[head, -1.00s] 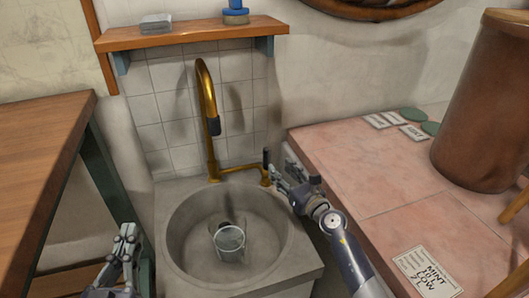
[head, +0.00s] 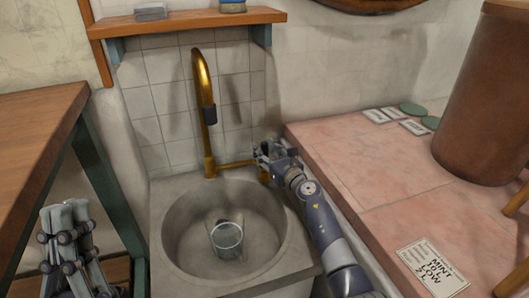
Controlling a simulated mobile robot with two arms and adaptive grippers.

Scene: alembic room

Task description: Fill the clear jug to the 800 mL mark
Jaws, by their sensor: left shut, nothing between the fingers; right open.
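The clear jug (head: 227,240) stands in the round basin of the grey stone sink (head: 169,262), below the brass tap (head: 203,90). I cannot read any marks on it, and no water stream shows. My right gripper (head: 262,152) is open at the tap's handle, at the right end of its brass side pipe (head: 237,164). The gripper hides the handle, so I cannot tell whether they touch. My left gripper (head: 66,212) is shut and empty, raised at the lower left, left of the sink and apart from the jug.
A wooden table (head: 40,125) stands at the left. A pink tiled counter (head: 365,195) at the right bears a card reading MINT 10 L LOW 2 L (head: 430,268), small cards, green discs (head: 412,109) and a large brown vessel (head: 483,100). A wooden shelf (head: 190,20) hangs above the tap.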

